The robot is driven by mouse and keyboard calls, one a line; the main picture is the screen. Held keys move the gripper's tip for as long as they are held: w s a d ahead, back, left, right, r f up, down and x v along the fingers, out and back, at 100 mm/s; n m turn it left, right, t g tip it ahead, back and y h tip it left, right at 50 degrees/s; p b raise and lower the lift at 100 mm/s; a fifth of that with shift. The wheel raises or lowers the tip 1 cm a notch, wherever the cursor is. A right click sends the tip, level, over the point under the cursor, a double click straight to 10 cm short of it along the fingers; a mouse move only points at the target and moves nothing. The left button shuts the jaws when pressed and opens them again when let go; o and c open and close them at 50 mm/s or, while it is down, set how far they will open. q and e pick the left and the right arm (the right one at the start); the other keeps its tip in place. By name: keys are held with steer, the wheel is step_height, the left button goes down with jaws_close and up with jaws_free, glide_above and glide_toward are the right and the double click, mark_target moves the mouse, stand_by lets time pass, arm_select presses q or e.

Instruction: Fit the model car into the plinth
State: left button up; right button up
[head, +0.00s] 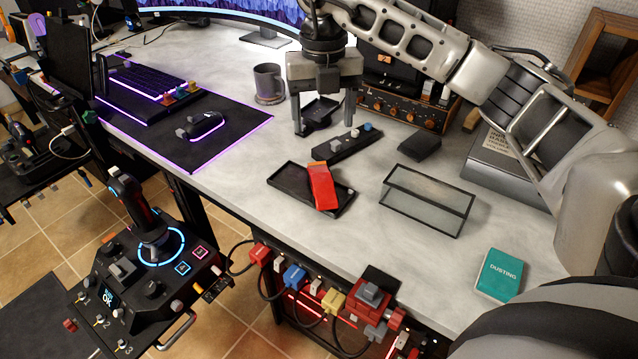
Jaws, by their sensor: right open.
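A red, long, block-like thing with an orange end (322,187), which looks like the model car, lies aslant on a shallow black rectangular base (284,183), which looks like the plinth. It crosses the base's edges and does not line up with it. Fine detail on it is too small to tell. My right gripper (325,124) points down over the desk behind the red thing. Its two fingers are apart, with nothing held between them. It is clear of the red thing and the base. My left gripper is not in view.
A clear box with dark edges (428,203) stands right of the base. A black control strip (348,145) and a black block (419,146) lie behind. A grey mug (268,84) stands left of the gripper. A teal "DUSTING" box (499,275) lies near the front edge.

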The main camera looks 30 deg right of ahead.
glide_above(322, 178)
step_height(322, 178, down, 8)
steer(key=shift+s+f, duration=0.15)
steer(key=shift+w+f, duration=0.2)
steer(key=shift+f, duration=2.75)
steer(key=c, duration=1.2)
steer(key=shift+c, duration=0.3)
steer(key=shift+r, duration=0.15)
